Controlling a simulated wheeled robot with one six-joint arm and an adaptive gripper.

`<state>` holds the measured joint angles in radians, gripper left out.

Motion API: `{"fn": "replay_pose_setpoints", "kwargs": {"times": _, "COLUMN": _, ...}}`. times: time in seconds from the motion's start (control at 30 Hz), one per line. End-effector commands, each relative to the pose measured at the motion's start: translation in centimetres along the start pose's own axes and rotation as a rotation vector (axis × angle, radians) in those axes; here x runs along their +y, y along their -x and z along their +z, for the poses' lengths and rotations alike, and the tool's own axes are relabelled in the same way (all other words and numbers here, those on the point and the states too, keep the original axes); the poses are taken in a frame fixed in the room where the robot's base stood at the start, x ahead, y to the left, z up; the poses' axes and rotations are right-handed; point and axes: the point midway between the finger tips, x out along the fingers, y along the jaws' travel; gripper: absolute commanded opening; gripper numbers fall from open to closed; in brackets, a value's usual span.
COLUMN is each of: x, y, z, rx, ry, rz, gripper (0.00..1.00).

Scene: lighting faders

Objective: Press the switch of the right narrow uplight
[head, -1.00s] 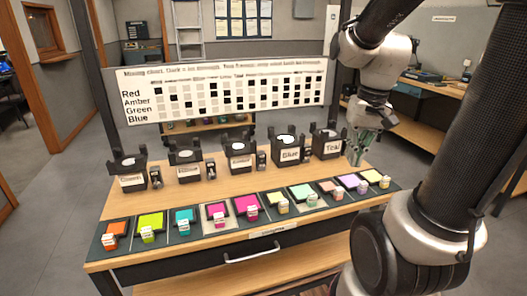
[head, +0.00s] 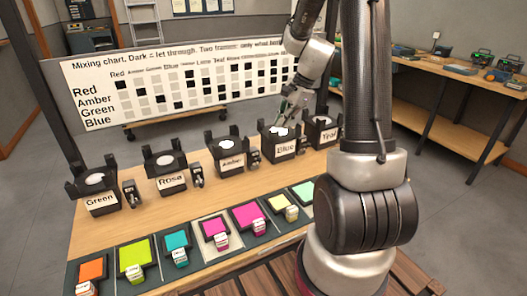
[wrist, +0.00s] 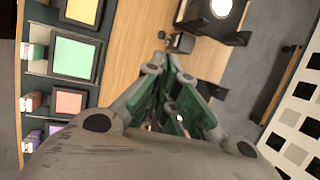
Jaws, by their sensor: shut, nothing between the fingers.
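A row of black uplights stands on the wooden bench, labelled Green (head: 98,203), Rosa (head: 170,183), Amber (head: 230,167), Blue (head: 287,152) and Teal (head: 326,138). Which counts as the right narrow one I cannot tell. Small switch boxes stand beside them, including one right of Blue (head: 302,143) and one right of Amber (head: 253,158). My gripper (head: 284,118) is shut and empty, above the Blue uplight. In the wrist view its fingers (wrist: 166,62) point at a small switch box (wrist: 180,42) beside a lit uplight (wrist: 222,6); contact is unclear.
Coloured filter frames, such as a lime one (head: 134,252) and a mint one (wrist: 76,55), line the front of the bench. The mixing chart (head: 180,85) stands behind. My arm hides the bench's right end. A side workbench (head: 440,85) stands at the right.

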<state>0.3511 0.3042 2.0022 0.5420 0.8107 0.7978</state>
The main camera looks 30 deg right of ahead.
Motion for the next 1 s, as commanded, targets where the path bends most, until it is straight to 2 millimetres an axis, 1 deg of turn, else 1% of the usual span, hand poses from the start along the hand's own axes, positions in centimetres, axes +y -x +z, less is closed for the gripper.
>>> {"fn": "replay_pose_setpoints", "kwargs": {"times": 0.37, "x": 0.0, "y": 0.0, "z": 0.0, "rx": 0.0, "ry": -0.016, "rz": 0.002, "gripper": 0.0}}
{"fn": "replay_pose_setpoints", "kwargs": {"times": 0.47, "x": 0.1, "y": -0.4, "z": 0.0, "rx": -0.001, "ry": -0.016, "rz": 0.003, "gripper": 0.0}}
{"fn": "replay_pose_setpoints", "kwargs": {"times": 0.53, "x": 0.1, "y": -1.1, "z": 0.1, "rx": -0.002, "ry": -0.016, "rz": 0.004, "gripper": 0.0}}
{"fn": "replay_pose_setpoints", "kwargs": {"times": 0.67, "x": 0.1, "y": -3.3, "z": 0.1, "rx": -0.002, "ry": -0.016, "rz": 0.006, "gripper": 0.0}}
{"fn": "replay_pose_setpoints", "kwargs": {"times": 0.9, "x": 0.2, "y": -8.5, "z": 0.0, "rx": -0.001, "ry": -0.017, "rz": 0.006, "gripper": 0.0}}
{"fn": "replay_pose_setpoints", "kwargs": {"times": 1.0, "x": 0.1, "y": -10.4, "z": 0.0, "rx": 0.0, "ry": -0.016, "rz": 0.005, "gripper": 0.0}}
